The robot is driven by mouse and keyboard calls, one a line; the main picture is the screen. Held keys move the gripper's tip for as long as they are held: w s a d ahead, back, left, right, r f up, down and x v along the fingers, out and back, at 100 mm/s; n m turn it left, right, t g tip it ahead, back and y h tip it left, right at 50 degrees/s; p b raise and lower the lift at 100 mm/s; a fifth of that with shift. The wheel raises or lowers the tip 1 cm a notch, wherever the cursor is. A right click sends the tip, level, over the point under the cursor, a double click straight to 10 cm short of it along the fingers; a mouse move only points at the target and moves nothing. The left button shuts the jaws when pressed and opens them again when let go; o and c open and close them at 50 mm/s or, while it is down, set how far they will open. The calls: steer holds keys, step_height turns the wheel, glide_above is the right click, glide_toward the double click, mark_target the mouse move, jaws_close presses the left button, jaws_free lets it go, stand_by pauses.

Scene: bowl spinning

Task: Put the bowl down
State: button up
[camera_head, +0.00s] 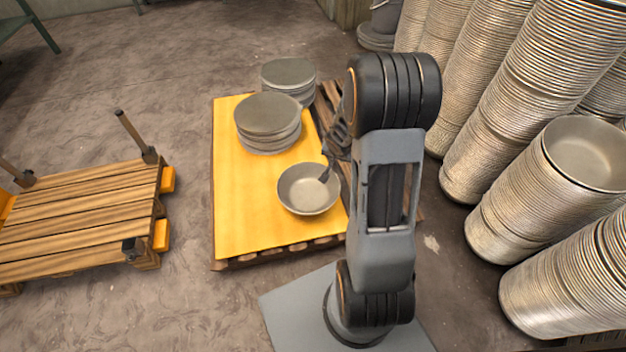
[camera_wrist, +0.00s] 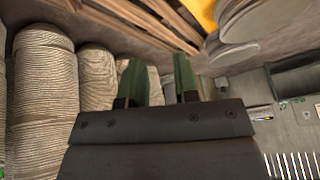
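In the head view a grey metal bowl (camera_head: 305,199) sits upright, open side up, on the front right part of the yellow-topped pallet (camera_head: 240,215). The bowl cannot be made out with certainty in the wrist view.
Two stacks of round plates, one nearer (camera_head: 268,113) and one farther (camera_head: 288,75), stand behind the bowl. Tall stacks of metal bowls (camera_head: 535,235) crowd the right side. A low wooden cart (camera_head: 80,225) stands at left. The pallet's front left is clear.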

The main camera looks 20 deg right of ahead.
steer(key=s+a+r+n+g+y, duration=0.2)
steer(key=s+a+r+n, duration=0.6)
steer(key=s+a+r, duration=0.8)
steer(key=shift+s+a+y, duration=0.3)
steer(key=shift+s+a, duration=0.1)
steer(key=shift+a, duration=0.05)
step_height(320, 180, up, 30)
steer(key=p, duration=2.8)
steer(key=shift+a+r+t, duration=0.15)
steer(key=shift+t, duration=0.15)
steer(key=shift+s, duration=0.1)
